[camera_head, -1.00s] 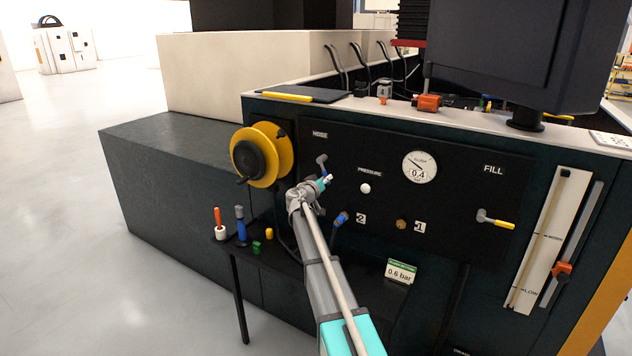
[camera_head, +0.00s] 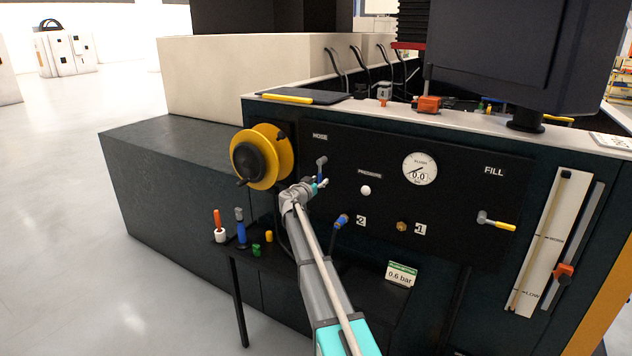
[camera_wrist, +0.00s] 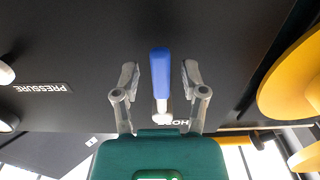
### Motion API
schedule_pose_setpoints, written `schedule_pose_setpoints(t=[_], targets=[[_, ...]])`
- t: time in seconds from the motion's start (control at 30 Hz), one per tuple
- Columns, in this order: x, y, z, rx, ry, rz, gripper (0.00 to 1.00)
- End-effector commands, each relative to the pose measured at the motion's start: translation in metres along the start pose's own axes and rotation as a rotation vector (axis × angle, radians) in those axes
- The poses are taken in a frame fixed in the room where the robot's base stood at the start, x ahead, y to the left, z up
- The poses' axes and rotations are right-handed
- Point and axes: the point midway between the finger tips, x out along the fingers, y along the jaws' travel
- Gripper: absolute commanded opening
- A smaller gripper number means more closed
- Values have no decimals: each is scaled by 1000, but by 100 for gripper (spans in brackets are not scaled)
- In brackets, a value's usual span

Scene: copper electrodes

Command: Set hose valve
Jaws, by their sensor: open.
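The hose valve (camera_head: 321,168) is a grey-tipped lever with a blue handle under the HOSE label on the black panel. In the head view its handle points down. In the wrist view the blue handle (camera_wrist: 160,74) lies between the two fingers of my gripper (camera_wrist: 159,88), with a gap on each side. My gripper (camera_head: 318,184) is open just in front of the valve and partly covers it in the head view.
A yellow hose reel (camera_head: 262,156) sits left of the valve. The white pressure knob (camera_head: 365,190) is to its right. A yellow-handled FILL lever (camera_head: 497,223) is further right. A small shelf below carries several tools and a green-edged 0.6 bar card (camera_head: 401,274).

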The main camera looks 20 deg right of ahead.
Motion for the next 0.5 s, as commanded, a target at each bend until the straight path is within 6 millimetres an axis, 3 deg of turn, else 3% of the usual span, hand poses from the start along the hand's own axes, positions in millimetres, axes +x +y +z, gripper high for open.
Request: schedule_pose_setpoints(t=[0.23,0.5], targets=[[-4,0,0,-1,0,0,56],[-23,1,0,-1,0,0,56]])
